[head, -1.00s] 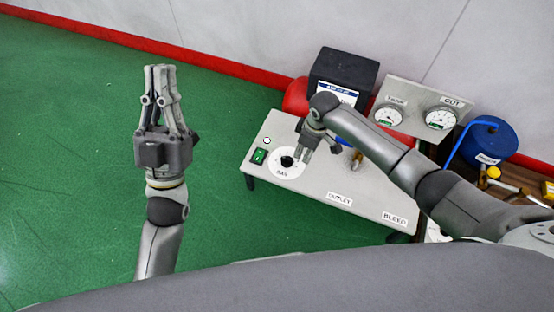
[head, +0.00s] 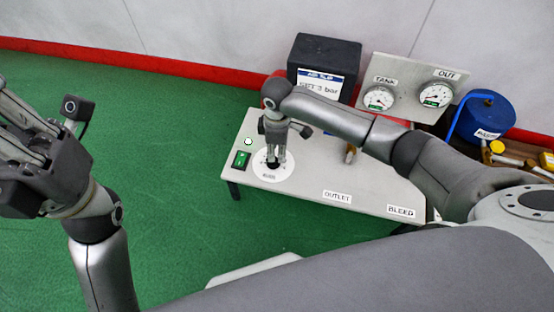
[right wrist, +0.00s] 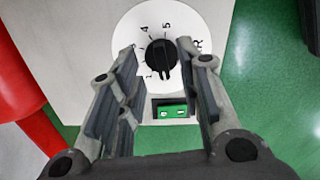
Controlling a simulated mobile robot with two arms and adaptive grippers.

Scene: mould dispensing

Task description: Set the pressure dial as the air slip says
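The pressure dial (right wrist: 161,58) has a black knob on a white numbered disc, seen in the right wrist view. A white mark shows at the knob's lower end, just right of the numeral 1. My right gripper (right wrist: 160,58) is open, with its fingertips apart on both sides of the knob; contact is not clear. In the head view my right gripper (head: 275,163) points down over the dial disc (head: 274,176) and hides part of it. The air slip (head: 320,83) reads 3 bar. My left gripper (head: 22,125) is raised at the left, partly cut off.
The slip is on a black box (head: 325,52) behind the bench panel (head: 310,182). The TANK gauge (head: 379,98) and OUT gauge (head: 436,94) stand at its right. A green switch (head: 242,160) is left of the dial. A brass fitting (head: 350,154) stands on the panel.

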